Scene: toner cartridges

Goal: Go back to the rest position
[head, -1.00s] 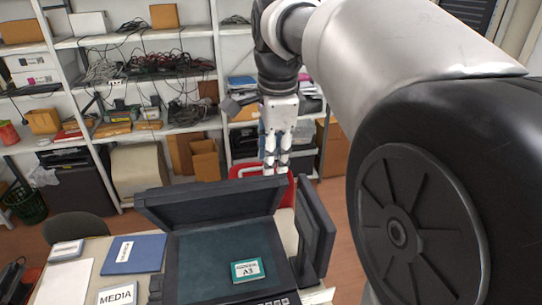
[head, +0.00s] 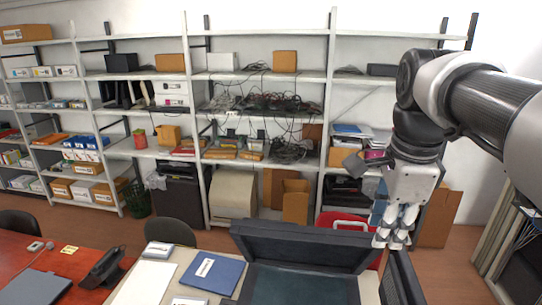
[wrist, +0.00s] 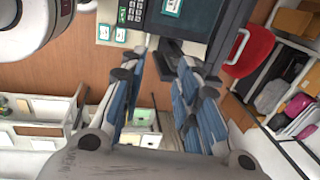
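My gripper (head: 393,238) hangs fingers down at the right of the head view, in front of the shelving and over the right end of the copier's raised lid. In the wrist view its blue-and-grey fingers (wrist: 157,68) stand apart with a clear gap and nothing between them. My arm comes in from the right edge of the head view.
The black copier (head: 300,282) with its lid (head: 300,247) up stands on the table below. A blue folder (head: 213,273) lies beside it. A red chair (head: 345,222) is behind it. Shelving (head: 265,76) fills the back wall.

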